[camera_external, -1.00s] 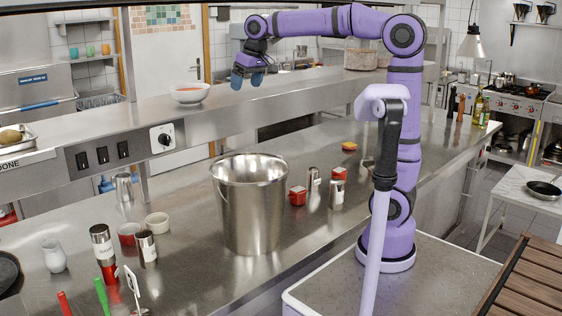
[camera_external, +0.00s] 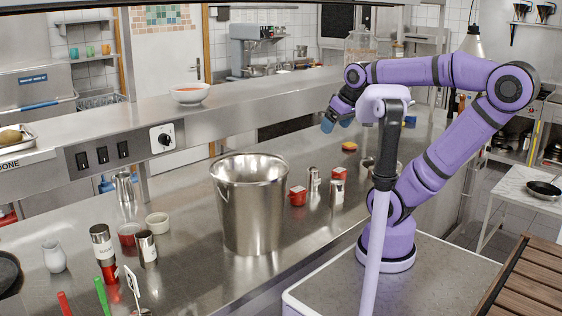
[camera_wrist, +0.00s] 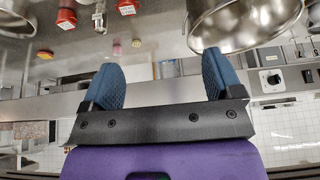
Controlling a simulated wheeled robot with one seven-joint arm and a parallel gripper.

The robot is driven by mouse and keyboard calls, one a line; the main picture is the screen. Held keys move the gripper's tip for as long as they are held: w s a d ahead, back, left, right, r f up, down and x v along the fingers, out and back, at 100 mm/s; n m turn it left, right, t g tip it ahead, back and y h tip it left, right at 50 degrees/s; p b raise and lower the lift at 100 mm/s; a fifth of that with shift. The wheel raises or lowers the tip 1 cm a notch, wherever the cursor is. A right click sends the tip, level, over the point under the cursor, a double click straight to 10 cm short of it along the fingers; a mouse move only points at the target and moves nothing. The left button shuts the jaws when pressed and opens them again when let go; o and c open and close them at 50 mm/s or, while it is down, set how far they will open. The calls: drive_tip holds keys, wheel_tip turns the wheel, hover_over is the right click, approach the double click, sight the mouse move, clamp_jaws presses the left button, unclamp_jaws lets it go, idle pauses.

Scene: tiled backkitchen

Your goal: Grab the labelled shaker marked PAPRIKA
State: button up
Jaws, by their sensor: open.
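Several metal shakers with white labels stand on the steel counter. One pair (camera_external: 314,180) (camera_external: 337,194) is right of the steel bucket, beside two red containers. Another pair (camera_external: 101,241) (camera_external: 147,246) is at the left front, the left one near red items. I cannot read PAPRIKA on any label. My gripper (camera_external: 336,124) is open and empty, in the air above the counter and behind the right pair. In the wrist view, its blue fingers (camera_wrist: 161,62) are spread apart, and a labelled shaker (camera_wrist: 98,20) shows near the top left, beyond them.
The tall steel bucket (camera_external: 249,210) stands between the two groups and is a large obstacle. Red containers (camera_external: 298,196) (camera_external: 339,173) crowd the right pair. A yellow-orange item (camera_external: 349,146) lies farther back. A raised shelf holds a white bowl (camera_external: 189,94).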

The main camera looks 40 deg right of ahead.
wheel_tip(320, 180, down, 2)
drive_tip(key=s, duration=0.2)
drive_tip(key=m+g+y, duration=0.2)
drive_tip(key=m+y, duration=0.1)
drive_tip(key=m, duration=2.5)
hover_over(314, 168)
drive_tip(key=s+d, duration=0.3)
wheel_tip(314, 168, down, 23)
drive_tip(key=x, duration=0.4)
drive_tip(key=shift+w+d+f, duration=0.1)
drive_tip(key=shift+w+f, duration=0.05)
drive_tip(key=shift+w, duration=0.1)
drive_tip(key=shift+x, duration=3)
drive_tip(key=shift+w, duration=0.2)
drive_tip(key=c, duration=1.1)
drive_tip(key=shift+r, duration=0.2)
